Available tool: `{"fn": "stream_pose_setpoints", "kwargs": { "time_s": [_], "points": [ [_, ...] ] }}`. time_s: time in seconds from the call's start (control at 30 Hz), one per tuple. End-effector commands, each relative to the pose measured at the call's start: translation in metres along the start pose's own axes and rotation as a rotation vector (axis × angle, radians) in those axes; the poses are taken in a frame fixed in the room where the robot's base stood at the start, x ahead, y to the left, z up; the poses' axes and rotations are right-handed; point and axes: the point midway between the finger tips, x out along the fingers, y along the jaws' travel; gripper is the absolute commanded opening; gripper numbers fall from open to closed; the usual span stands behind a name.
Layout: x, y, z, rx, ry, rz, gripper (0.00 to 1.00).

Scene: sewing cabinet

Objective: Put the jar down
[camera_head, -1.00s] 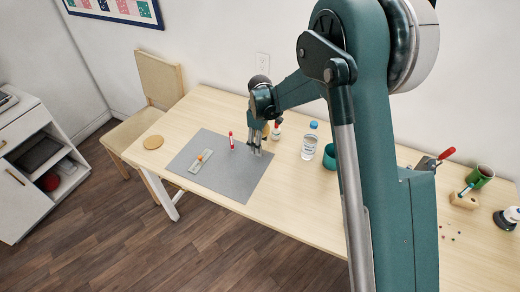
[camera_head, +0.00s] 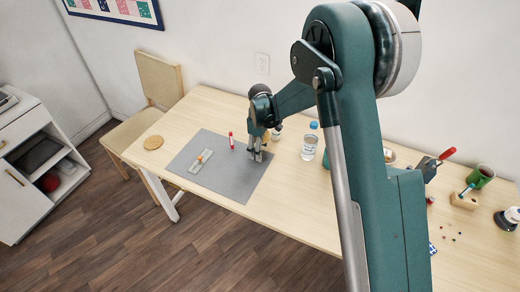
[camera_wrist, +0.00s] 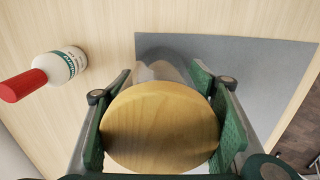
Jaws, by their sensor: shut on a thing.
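The jar (camera_wrist: 160,130) has a round wooden lid and a clear glass body. It fills the middle of the wrist view. My gripper (camera_wrist: 165,90) is shut on it, with one green pad on each side of the lid. In the head view my gripper (camera_head: 257,157) is over the right part of the grey mat (camera_head: 225,190), near the mat's back edge. There the jar is mostly hidden behind the fingers. I cannot tell whether its base touches the mat.
A white bottle with a red cap (camera_wrist: 65,66) stands close by on bare table. A clear bottle with a blue cap (camera_head: 309,148) is right of my gripper. A red upright thing (camera_head: 231,141) and a grey tool (camera_head: 201,161) are on the mat. The mat's front is clear.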

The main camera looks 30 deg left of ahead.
Motion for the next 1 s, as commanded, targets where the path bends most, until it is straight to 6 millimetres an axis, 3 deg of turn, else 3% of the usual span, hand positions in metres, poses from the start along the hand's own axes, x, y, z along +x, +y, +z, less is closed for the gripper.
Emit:
{"fn": "stream_pose_setpoints", "kwargs": {
  "time_s": [0.17, 0.2, 0.3, 0.77, 1.0],
  "points": [
    [0.004, 0.000, 0.000, 0.000, 0.000, 0.000, 0.32],
    [0.003, 0.000, 0.000, 0.000, 0.000, 0.000, 0.56],
    [0.003, 0.000, 0.000, 0.000, 0.000, 0.000, 0.68],
    [0.000, 0.000, 0.000, 0.000, 0.000, 0.000, 0.68],
    [-0.019, 0.000, 0.000, 0.000, 0.000, 0.000, 0.68]
  ]
}}
